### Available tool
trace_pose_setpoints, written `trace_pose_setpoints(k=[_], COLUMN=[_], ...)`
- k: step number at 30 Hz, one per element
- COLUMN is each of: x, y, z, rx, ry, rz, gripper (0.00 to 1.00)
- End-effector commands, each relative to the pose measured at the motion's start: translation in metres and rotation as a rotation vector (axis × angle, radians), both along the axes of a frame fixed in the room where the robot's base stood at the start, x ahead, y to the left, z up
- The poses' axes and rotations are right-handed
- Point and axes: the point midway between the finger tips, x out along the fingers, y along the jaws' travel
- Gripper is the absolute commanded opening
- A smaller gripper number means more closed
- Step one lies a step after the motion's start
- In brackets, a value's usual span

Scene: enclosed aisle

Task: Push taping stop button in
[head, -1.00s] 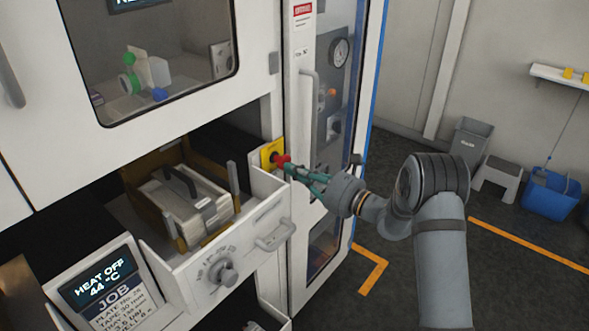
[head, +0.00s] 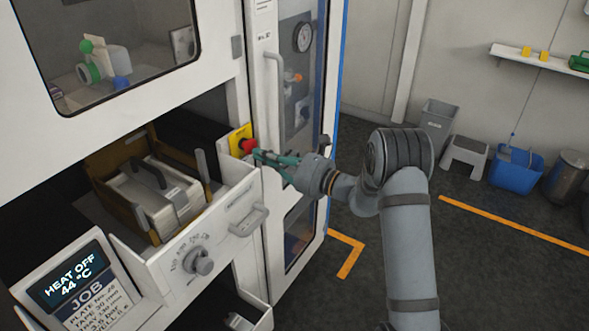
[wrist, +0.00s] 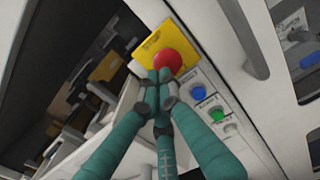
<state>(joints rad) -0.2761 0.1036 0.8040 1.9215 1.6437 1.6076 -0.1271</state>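The taping stop button is a red mushroom head (head: 249,146) on a yellow plate (head: 238,137), set on the machine front beside the open drawer. In the wrist view the red button (wrist: 168,62) sits on its yellow plate (wrist: 155,42). My gripper (head: 257,155) is right at the button, coming from the right. In the wrist view the teal fingers (wrist: 157,75) are drawn together, with nothing visible between them. Their tips overlap the lower edge of the button. I cannot tell whether they touch it or how deep the button sits.
Blue (wrist: 199,93), green (wrist: 217,113) and white (wrist: 230,128) buttons sit just below on the same panel. A drawer (head: 205,235) with a knob stands open at left. A door handle (head: 275,80) is close by.

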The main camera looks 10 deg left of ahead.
Motion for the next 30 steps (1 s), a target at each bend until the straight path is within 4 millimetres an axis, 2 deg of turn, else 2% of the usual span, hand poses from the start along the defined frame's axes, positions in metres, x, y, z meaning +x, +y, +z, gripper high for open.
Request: trace_pose_setpoints(k=[1,6,13,19,30], x=[-0.002,-0.018,-0.036,-0.044,-0.045], y=[-0.014,-0.052,-0.091,-0.107,-0.109], z=[-0.003,-0.005,-0.004,-0.002,-0.001], rx=[0.0,-0.001,-0.001,-0.002,-0.002], ry=[0.0,-0.001,0.002,0.002,0.003], rz=[-0.008,-0.011,-0.01,-0.008,-0.008], gripper=[0.0,0.0,0.0,0.0,0.0])
